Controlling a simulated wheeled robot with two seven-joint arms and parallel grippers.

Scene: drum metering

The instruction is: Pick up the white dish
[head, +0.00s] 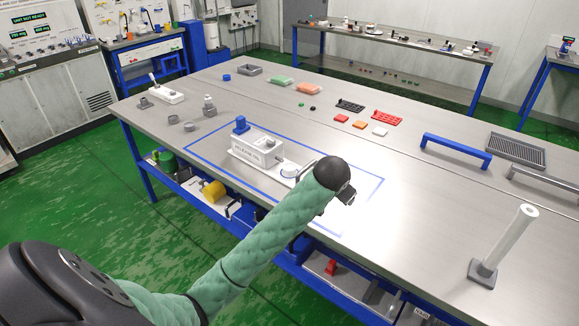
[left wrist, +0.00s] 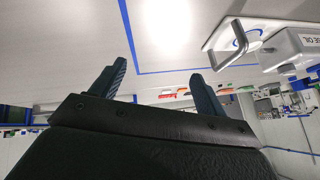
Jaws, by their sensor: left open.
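A small round white dish (head: 289,171) with a blue ring appears on the white base beside the white pump box (head: 257,147), inside the blue taped rectangle; my left arm partly covers that area. In the left wrist view a blue ring (left wrist: 241,38) shows on the white base beside the pump box (left wrist: 292,48), next to a grey bar; I cannot clearly make out the dish there. My left gripper (head: 346,196) is above the table, to the right of the dish and apart from it. In the wrist view its two fingers (left wrist: 160,78) are spread and empty. My right gripper is not in view.
A white square piece (head: 380,132) lies near orange and red pieces (head: 388,117). A blue handle bar (head: 455,151) and a white upright post (head: 510,240) stand to the right. Grey small parts (head: 209,106) are at left. The table between the taped area and the post is clear.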

